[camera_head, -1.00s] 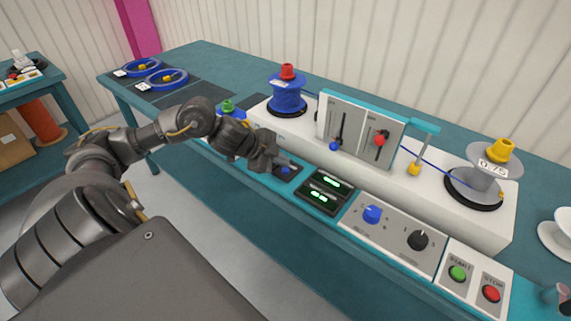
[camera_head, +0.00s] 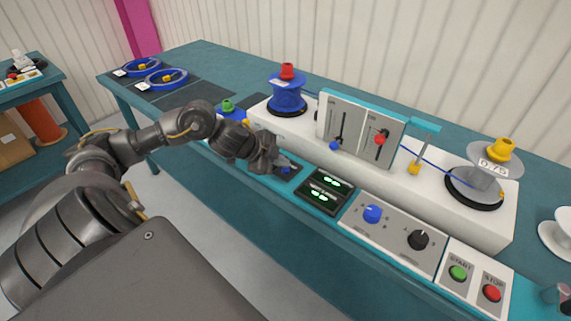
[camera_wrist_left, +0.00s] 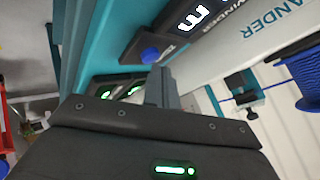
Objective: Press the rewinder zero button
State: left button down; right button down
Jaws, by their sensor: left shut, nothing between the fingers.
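The rewinder zero button is the blue round button (camera_head: 287,169) on a small dark panel at the front of the teal machine base. In the left wrist view the blue button (camera_wrist_left: 150,55) sits just beyond my fingertips. My left gripper (camera_head: 280,165) is shut and empty, with its tips beside the button. In the wrist view the closed fingers (camera_wrist_left: 160,80) point toward it; a small gap seems to remain, but I cannot tell for sure whether they touch. My right gripper is not in view.
Two green-lit displays (camera_head: 324,192) stand right of the button, then blue and black knobs (camera_head: 372,214) and START and STOP buttons (camera_head: 458,273). Behind are a blue cable reel (camera_head: 288,97), a slider panel (camera_head: 357,130) and a grey reel (camera_head: 485,177).

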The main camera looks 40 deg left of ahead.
aim_at(282, 170)
pick_arm(q)
jog(key=shift+f, duration=0.5)
jog(key=shift+r, duration=0.15)
dwell(0.5)
jog(key=shift+r+p, duration=0.75)
jog(key=shift+p, duration=0.1)
notch_tip(282, 170, up, 5)
jog(key=p, duration=0.5)
dwell(0.8)
